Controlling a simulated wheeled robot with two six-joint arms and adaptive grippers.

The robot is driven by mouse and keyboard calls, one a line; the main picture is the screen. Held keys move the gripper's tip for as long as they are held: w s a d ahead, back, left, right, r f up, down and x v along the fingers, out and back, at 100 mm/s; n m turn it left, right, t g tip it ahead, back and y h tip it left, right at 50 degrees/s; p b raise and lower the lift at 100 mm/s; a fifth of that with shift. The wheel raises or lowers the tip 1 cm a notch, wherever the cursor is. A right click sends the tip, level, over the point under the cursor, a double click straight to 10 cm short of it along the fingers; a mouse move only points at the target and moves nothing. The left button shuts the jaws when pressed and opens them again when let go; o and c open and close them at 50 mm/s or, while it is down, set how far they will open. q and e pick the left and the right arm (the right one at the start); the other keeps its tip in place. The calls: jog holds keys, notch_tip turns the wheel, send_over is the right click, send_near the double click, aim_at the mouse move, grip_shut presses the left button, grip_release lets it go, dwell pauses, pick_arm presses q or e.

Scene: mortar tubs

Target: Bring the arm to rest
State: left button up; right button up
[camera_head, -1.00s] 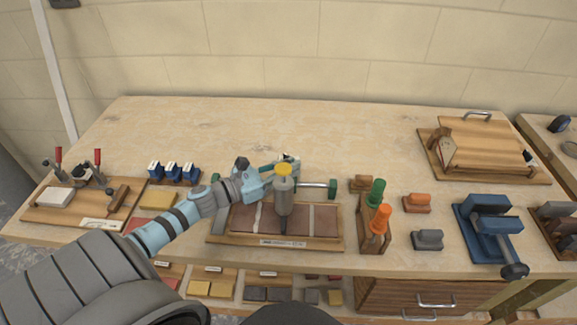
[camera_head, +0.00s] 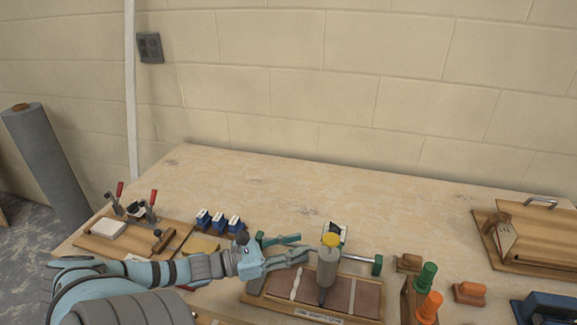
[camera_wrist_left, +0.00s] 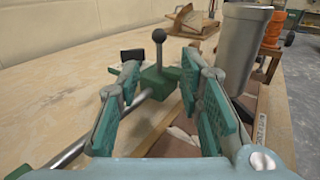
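My left gripper (camera_head: 303,247) reaches in from the left over the tile board (camera_head: 255,300). Its two green-padded fingers stand apart with nothing between them, as the left wrist view (camera_wrist_left: 165,115) also shows. A grey mortar tube (camera_head: 326,268) with a yellow top and dark nozzle stands upright over the board, just right of the fingertips. In the wrist view the tube (camera_wrist_left: 240,50) is beyond the right-hand finger, outside the grip. My right gripper is not in either view.
A metal bar with green ends (camera_head: 360,258) runs behind the tube. Blue blocks (camera_head: 219,222) and a clamp board (camera_head: 115,242) lie to the left. A green (camera_head: 425,277) and an orange-handled tool (camera_head: 430,305) stand to the right. The table's back middle is clear.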

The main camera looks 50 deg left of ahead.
pick_arm(q)
jog(key=shift+v, duration=0.85)
